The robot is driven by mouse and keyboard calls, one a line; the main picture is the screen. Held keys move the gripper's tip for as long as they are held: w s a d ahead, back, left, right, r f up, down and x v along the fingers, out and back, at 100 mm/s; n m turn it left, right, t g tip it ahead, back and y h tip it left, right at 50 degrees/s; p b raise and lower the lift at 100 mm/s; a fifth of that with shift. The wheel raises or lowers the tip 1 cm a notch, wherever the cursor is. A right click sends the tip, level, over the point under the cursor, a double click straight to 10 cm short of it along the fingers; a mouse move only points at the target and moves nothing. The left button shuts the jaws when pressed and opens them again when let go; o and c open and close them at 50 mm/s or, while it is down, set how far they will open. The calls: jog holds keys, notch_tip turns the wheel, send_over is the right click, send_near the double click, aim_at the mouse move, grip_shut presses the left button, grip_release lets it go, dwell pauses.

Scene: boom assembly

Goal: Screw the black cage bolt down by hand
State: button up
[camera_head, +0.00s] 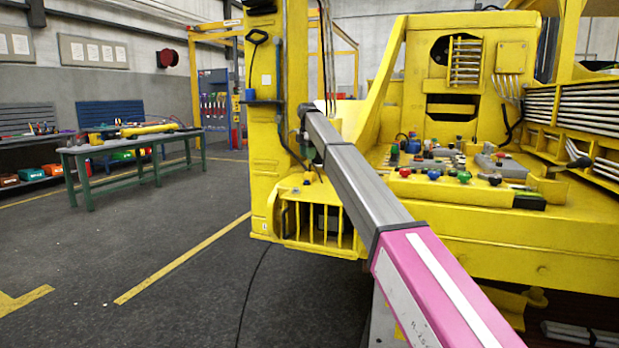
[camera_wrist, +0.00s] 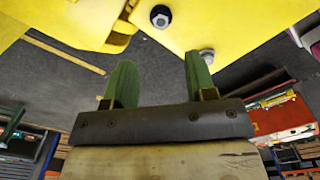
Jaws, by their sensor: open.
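A lighter grey bolt head (camera_wrist: 207,56) sits by the plate's lower edge, close to the tip of my right finger. My gripper (camera_wrist: 158,57) has two green fingers spread apart with nothing between them. The dark bolt lies beyond the fingertips, roughly in line with the gap.
The yellow machine deck (camera_head: 450,190) at right carries many coloured fittings. A green workbench (camera_head: 135,155) with tools stands far left.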

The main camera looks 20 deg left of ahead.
aim_at(307, 182)
notch_tip(307, 182, down, 11)
jog(key=shift+r, duration=0.15)
jog(key=c, duration=0.9)
